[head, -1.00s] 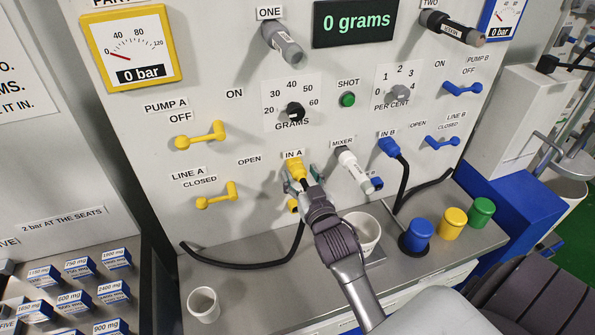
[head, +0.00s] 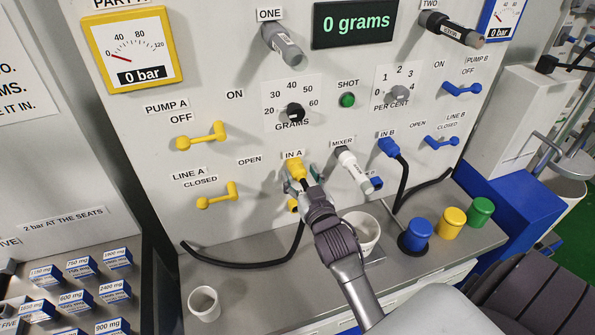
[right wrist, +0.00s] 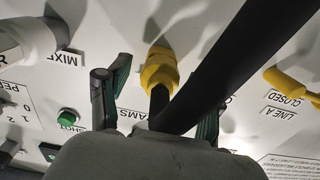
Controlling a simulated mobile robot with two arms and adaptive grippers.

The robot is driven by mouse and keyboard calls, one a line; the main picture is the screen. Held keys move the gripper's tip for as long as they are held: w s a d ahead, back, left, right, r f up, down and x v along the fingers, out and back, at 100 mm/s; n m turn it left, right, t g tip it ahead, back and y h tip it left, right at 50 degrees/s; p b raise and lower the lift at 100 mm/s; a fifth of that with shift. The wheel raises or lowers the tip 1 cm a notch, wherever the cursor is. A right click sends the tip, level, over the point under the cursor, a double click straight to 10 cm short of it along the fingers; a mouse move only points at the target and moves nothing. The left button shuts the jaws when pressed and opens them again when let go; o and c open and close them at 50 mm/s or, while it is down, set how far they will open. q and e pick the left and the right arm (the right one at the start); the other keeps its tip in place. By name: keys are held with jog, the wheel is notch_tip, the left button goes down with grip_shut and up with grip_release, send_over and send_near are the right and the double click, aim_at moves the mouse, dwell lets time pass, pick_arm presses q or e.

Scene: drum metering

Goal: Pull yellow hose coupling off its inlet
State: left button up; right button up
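The yellow hose coupling (head: 296,168) sits on the inlet under the IN A label, with a black hose coming from it. It also shows in the right wrist view (right wrist: 158,70). My right gripper (head: 302,179) is in front of it, with one finger on each side. In the right wrist view, my right gripper (right wrist: 160,92) is open, and gaps show between its green-padded fingers and the coupling. The inlet itself is hidden behind the coupling. My left gripper is not in view.
The white mixer nozzle (head: 352,168) is close on the right, above a white cup (head: 362,232). The blue coupling (head: 388,147) is at IN B. The yellow Line A lever (head: 217,196) is to the left. Another cup (head: 204,303) stands on the bench.

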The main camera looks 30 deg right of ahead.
aim_at(302, 180)
grip_shut()
jog(key=shift+s, duration=0.15)
jog(key=shift+p+v, duration=1.1)
jog(key=shift+v, duration=1.8)
jog(key=shift+s+a, duration=0.15)
jog(key=shift+s, duration=0.35)
jog(key=shift+p+v, duration=0.6)
jog(key=shift+v, duration=0.9)
